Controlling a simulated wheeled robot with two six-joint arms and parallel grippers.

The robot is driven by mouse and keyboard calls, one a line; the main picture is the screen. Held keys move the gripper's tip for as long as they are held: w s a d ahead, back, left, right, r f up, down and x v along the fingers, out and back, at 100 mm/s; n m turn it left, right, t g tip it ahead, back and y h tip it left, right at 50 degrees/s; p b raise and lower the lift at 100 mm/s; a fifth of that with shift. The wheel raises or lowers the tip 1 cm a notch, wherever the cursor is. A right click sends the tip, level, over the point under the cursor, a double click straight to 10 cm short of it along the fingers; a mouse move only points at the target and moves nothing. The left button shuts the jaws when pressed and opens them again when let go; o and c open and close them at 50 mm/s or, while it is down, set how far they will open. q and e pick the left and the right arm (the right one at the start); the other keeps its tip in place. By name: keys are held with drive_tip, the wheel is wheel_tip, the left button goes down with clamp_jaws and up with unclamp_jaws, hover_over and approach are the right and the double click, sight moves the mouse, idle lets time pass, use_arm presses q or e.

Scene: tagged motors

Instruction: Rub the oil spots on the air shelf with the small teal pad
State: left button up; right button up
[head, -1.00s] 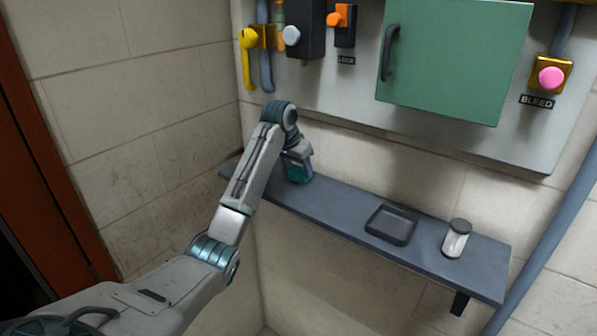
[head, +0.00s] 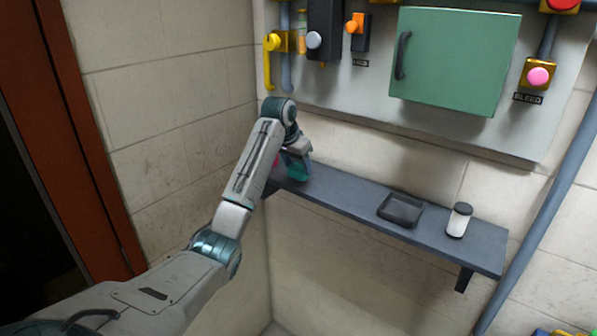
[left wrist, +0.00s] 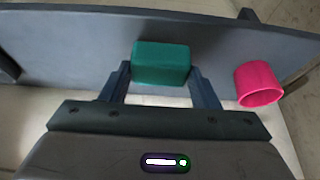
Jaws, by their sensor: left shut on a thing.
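My left gripper (head: 297,165) is shut on the small teal pad (left wrist: 160,63), seen at the left part of the grey shelf (head: 350,195). The pad also shows below the gripper in the head view (head: 298,173). In the left wrist view the pad sits between both fingers of the gripper (left wrist: 160,76), over the shelf (left wrist: 75,48). I cannot tell whether the pad touches the shelf. No oil spots can be made out; my arm and the pad hide part of the shelf's left end. My right gripper is not in view.
A pink cup (left wrist: 258,85) stands right of the pad in the left wrist view. A dark tray (head: 400,210) and a white jar with a dark lid (head: 459,220) stand farther right on the shelf. A panel with a green cabinet (head: 455,62) hangs above.

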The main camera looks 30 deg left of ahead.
use_arm(q)
drive_tip(key=shift+w+r, duration=0.35)
drive_tip(key=shift+r, duration=0.35)
drive_tip(key=shift+w+r, duration=0.25)
drive_tip(key=shift+r, duration=0.4)
drive_tip(key=shift+v, duration=0.95)
drive_tip(key=shift+d+r, duration=0.1)
drive_tip(key=shift+r, duration=0.65)
drive_tip(key=shift+w, duration=0.1)
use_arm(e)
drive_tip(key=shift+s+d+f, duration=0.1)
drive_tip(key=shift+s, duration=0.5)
use_arm(q)
drive_tip(key=shift+f, duration=0.1)
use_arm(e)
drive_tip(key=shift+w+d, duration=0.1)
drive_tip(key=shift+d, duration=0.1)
